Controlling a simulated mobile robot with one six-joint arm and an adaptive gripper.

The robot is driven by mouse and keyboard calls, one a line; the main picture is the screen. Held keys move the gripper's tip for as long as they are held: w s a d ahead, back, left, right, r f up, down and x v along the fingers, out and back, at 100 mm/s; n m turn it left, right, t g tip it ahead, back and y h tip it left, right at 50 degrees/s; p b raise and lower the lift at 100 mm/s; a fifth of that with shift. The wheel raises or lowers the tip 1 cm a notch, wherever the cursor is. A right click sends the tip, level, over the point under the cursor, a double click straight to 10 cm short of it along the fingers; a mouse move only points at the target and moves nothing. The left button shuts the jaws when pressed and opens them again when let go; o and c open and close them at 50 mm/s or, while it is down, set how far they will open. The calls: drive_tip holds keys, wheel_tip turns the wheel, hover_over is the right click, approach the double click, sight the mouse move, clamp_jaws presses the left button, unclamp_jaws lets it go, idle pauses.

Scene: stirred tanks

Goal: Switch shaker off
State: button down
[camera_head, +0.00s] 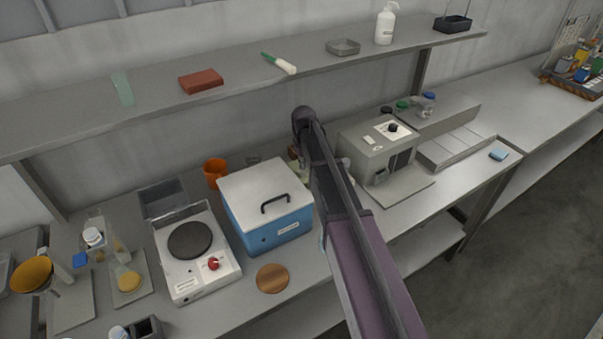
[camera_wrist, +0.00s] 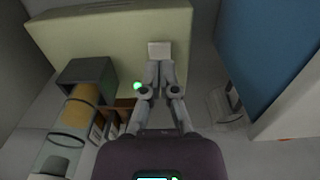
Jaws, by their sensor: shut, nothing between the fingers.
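In the wrist view a cream-coloured housing (camera_wrist: 100,35) lies ahead of my gripper, and I take it to be the shaker, though no name shows on it. A small pale square switch plate (camera_wrist: 159,49) is on its edge, and a green light (camera_wrist: 137,86) glows nearby. My gripper (camera_wrist: 160,66) is shut and empty, its fingertips right at the pale plate. I cannot tell whether they touch it. In the head view my arm hides the gripper and most of this spot.
A blue box (camera_head: 270,220) with a white lid stands close beside my arm; its blue side (camera_wrist: 265,50) fills the wrist view's right. A grey instrument (camera_head: 365,155) with a black knob stands right of the arm. A hotplate (camera_head: 196,262) is further left. A shelf (camera_head: 230,88) runs above.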

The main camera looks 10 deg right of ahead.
sight(304, 174)
drive_tip(key=shift+f+b, duration=1.45)
idle(1.3)
drive_tip(key=shift+r, duration=0.1)
drive_tip(key=shift+r+p, duration=3.45)
drive_tip(key=shift+p, duration=0.15)
